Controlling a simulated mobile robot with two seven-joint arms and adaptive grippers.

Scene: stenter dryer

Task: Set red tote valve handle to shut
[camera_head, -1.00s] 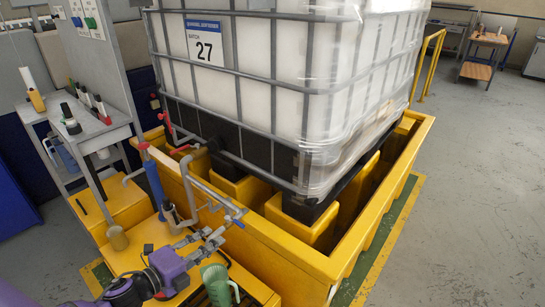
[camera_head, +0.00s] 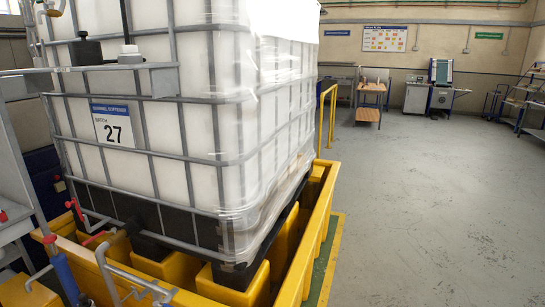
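The white caged tote (camera_head: 190,120) with batch label 27 stands on black feet in the yellow bund. At its lower left front, a red lever (camera_head: 75,207) stands upright. A second red handle piece (camera_head: 95,239) lies lower, near the dark outlet (camera_head: 124,231). I cannot tell which is the valve handle or its exact setting. No gripper is seen touching a red handle. My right gripper is out of view.
The yellow bund wall (camera_head: 310,235) surrounds the tote. Grey pipe (camera_head: 103,262) and a red-topped blue grip (camera_head: 63,270) stand in front. A grey shelf (camera_head: 150,66) crosses at upper left. Open grey floor (camera_head: 430,210) lies to the right.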

